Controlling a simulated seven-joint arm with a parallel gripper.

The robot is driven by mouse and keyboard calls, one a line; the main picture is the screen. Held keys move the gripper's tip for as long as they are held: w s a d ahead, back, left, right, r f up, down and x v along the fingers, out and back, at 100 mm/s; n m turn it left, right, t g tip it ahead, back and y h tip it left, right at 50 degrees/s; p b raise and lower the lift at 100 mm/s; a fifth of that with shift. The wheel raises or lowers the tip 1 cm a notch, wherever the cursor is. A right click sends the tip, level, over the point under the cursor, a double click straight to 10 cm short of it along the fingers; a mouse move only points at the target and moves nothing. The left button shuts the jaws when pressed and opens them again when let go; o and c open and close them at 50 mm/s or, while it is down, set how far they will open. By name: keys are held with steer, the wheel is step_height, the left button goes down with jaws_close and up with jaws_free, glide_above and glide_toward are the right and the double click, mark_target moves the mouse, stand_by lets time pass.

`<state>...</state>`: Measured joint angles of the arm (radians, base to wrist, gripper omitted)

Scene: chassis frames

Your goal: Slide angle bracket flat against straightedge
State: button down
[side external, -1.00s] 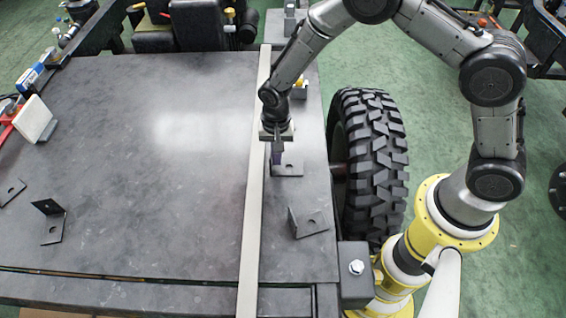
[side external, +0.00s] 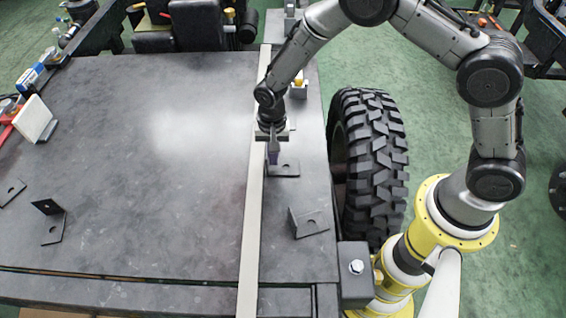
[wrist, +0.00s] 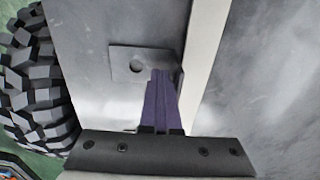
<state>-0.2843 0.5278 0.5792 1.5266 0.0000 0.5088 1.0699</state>
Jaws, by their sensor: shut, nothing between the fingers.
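A black angle bracket (side external: 286,170) with one hole lies on the table just right of the pale straightedge (side external: 251,215). In the wrist view, the bracket's flat leg (wrist: 122,60) rests on the table and its upright leg stands beside the straightedge (wrist: 206,45), partly hidden by my fingers. Whether the upright leg touches the straightedge along its length I cannot tell. My gripper (side external: 273,160) is shut and empty, its purple fingers (wrist: 163,74) pointing down over the bracket, close against the inner side of the upright leg.
Another bracket (side external: 311,224) stands nearer the camera, right of the straightedge. Two more brackets (side external: 50,222) (side external: 10,193) lie on the left. A white block (side external: 35,119) stands at the left edge. A large tyre (side external: 370,155) is beyond the table's right edge. The table's middle is clear.

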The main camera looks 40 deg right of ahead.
steer(key=shift+w+a, duration=0.3)
stand_by(0.5)
step_height(320, 180, up, 7)
steer(key=shift+s+d, duration=0.4)
stand_by(0.9)
